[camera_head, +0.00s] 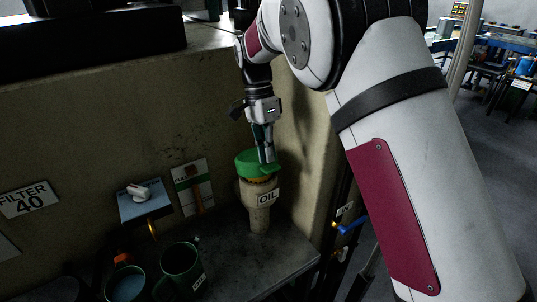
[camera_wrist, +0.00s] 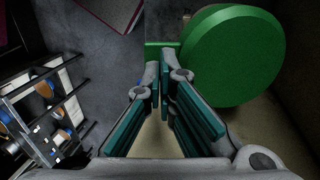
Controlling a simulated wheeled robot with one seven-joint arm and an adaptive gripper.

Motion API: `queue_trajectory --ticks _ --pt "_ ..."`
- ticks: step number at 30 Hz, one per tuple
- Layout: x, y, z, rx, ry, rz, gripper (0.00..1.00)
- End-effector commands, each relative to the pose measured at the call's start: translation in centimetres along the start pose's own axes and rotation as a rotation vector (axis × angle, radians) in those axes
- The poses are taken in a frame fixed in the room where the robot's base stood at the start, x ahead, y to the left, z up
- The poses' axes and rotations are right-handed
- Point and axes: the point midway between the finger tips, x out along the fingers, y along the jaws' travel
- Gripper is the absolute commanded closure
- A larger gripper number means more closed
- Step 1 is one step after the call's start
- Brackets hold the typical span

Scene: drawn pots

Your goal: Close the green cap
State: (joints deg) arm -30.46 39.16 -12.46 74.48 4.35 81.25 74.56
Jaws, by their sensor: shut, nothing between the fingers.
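The green cap (camera_head: 256,163) sits on top of the beige bottle neck labelled OIL (camera_head: 259,208), which stands on a dark shelf. In the head view the cap looks slightly tilted, and a narrow orange-brown band shows under it. The cap is a large green disc (camera_wrist: 232,56) at the upper right of the wrist view, with a green tab reaching left. My gripper (camera_head: 267,158) points down with its fingertips at the cap's right front side. In the wrist view my gripper (camera_wrist: 163,85) is shut and empty, its fingertips close to the tab. Whether they touch is unclear.
A wall with signs rises behind. A blue-handled valve (camera_head: 348,227) is right of the shelf edge.

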Motion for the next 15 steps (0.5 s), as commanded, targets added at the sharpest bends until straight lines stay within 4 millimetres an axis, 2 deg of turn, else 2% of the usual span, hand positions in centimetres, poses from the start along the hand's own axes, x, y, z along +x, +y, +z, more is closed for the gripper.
queue_trajectory --ticks 6,15 --pt "1.22 0.02 0.0 0.0 0.0 0.0 1.0" --pt "1.31 -0.04 -0.02 0.0 0.0 0.0 1.0"
